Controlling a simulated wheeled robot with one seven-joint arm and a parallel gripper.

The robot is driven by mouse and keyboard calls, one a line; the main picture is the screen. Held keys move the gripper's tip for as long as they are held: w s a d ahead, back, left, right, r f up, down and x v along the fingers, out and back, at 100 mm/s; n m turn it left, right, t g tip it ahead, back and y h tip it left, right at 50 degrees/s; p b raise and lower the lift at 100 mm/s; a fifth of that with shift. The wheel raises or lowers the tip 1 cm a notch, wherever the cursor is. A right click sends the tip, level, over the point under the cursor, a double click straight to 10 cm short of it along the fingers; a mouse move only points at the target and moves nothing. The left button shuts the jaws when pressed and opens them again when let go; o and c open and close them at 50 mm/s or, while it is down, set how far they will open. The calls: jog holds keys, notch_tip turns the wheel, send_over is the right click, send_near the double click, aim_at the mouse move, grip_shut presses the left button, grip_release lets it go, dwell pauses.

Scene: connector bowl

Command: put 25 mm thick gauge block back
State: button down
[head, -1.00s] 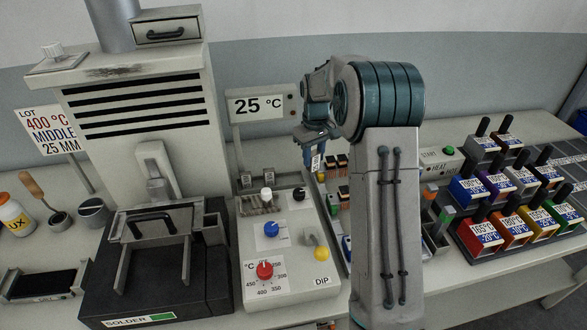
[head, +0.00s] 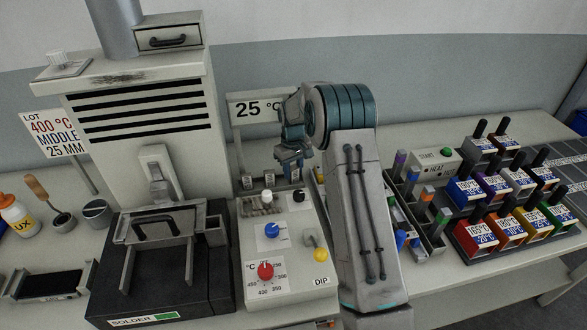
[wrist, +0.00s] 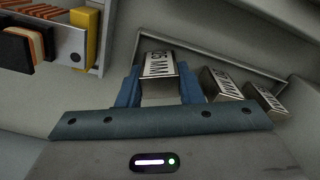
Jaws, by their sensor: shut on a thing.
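The 25 mm gauge block (wrist: 158,66), a metal block with a white label, is between the two blue fingers of my gripper (wrist: 160,90) in the wrist view. Its label appears upside down. My gripper (head: 292,158) points down over the right end of the block holder (wrist: 205,55) at the back of the DIP unit. Two other labelled gauge blocks (wrist: 222,82) (wrist: 268,100) stand in a row beside the held one. In the head view these blocks (head: 246,182) (head: 270,180) are left of my gripper. Whether the held block touches the holder's floor is unclear.
The DIP unit (head: 300,255) has knobs in front of the holder. A rack with orange and dark pieces (wrist: 45,30) is beside the holder. The solder pot (head: 165,260) is at left, coloured blocks (head: 480,235) at right.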

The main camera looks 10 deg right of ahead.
jog(key=shift+f, duration=0.15)
jog(key=c, duration=1)
grip_release()
